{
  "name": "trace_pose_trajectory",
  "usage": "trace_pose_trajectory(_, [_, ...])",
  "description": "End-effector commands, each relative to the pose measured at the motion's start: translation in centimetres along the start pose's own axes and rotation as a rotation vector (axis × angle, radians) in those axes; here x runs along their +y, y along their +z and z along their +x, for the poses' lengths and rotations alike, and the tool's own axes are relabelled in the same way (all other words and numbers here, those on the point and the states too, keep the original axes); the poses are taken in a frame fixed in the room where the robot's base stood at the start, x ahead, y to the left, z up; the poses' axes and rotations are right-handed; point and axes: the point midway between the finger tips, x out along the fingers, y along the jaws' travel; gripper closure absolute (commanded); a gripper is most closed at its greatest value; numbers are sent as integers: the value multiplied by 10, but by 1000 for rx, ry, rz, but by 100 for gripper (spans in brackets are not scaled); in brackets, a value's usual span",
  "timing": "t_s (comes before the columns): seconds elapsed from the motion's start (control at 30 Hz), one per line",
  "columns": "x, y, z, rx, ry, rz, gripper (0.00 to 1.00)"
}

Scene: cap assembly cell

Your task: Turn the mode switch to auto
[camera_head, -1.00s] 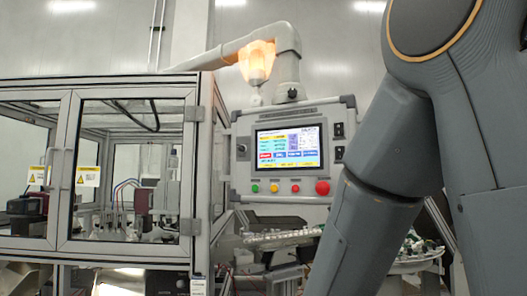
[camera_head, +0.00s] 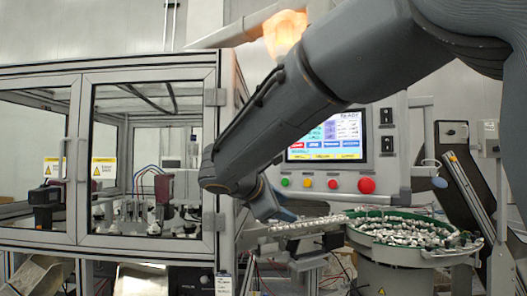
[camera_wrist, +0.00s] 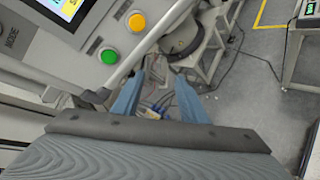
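The control panel (camera_head: 402,172) stands behind my arm in the head view, with its left part hidden by the arm. The wrist view shows the word MODE on the panel face (camera_wrist: 12,38) at the upper left edge; the mode switch itself is not visible there. My gripper (camera_wrist: 158,76) is open, with two blue fingers apart and nothing between them. In the head view my gripper (camera_head: 278,212) points down in front of the panel's lower left part, below the screen (camera_head: 338,135). The green button (camera_wrist: 109,56) and yellow button (camera_wrist: 137,22) are just beyond the left finger.
A red button (camera_head: 366,185) sits at the panel's lower right, with two black switches (camera_head: 387,130) above it. A round feeder bowl (camera_head: 410,232) and a track (camera_head: 305,225) of small parts lie below. A glazed cabinet (camera_head: 150,160) stands on the left.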

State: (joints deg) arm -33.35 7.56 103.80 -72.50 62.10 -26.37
Motion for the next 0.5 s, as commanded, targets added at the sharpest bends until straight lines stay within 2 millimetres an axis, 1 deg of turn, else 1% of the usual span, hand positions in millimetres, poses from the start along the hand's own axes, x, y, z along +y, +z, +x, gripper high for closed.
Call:
trace_pose_trajectory(0.03, [42, 5, -28, -32, 91, -39, 61])
trace_pose_trajectory(0.07, [62, 9, -42, -56, 139, -59, 61])
trace_pose_trajectory(0.1, [86, 14, -60, -87, 196, -82, 61])
trace_pose_trajectory(0.2, [130, 26, -98, -151, 301, -115, 61])
trace_pose_trajectory(0.3, [154, 34, -122, -193, 362, -130, 61])
trace_pose_trajectory(0.33, [159, 35, -126, -201, 372, -131, 61])
trace_pose_trajectory(0.4, [165, 38, -130, -213, 386, -134, 61])
trace_pose_trajectory(0.5, [170, 42, -123, -217, 389, -136, 61])
